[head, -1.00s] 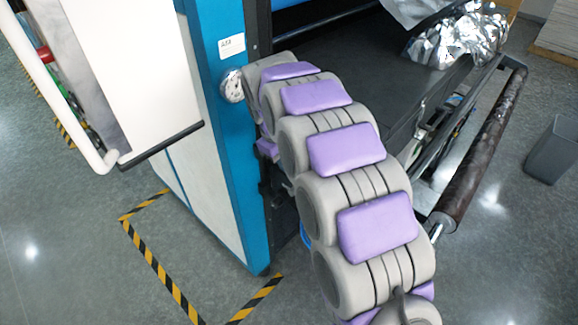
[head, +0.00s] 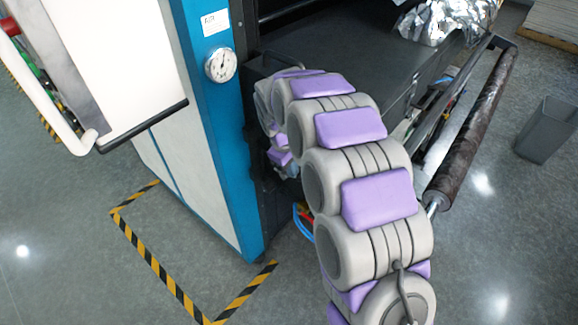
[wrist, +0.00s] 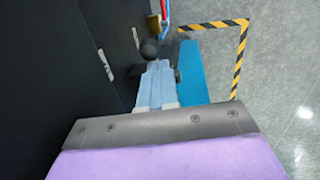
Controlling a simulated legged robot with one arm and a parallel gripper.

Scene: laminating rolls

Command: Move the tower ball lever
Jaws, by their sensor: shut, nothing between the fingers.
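A black ball (wrist: 150,48), which looks like the knob of the tower ball lever, shows in the wrist view just beyond my fingertips. My gripper (wrist: 156,66) has pale blue fingers lying together, shut and empty. The ball appears close to the tips; I cannot tell whether they touch. The lever's shaft is not clearly visible. In the head view my arm bends down beside the blue machine tower (head: 215,130), and it hides the ball and my fingertips.
A round gauge (head: 221,65) sits on the tower. Red and blue hoses (head: 304,218) hang below my arm. A dark roller (head: 475,130) and a grey bin (head: 546,130) are at right. Yellow-black tape (head: 150,262) marks open floor at left.

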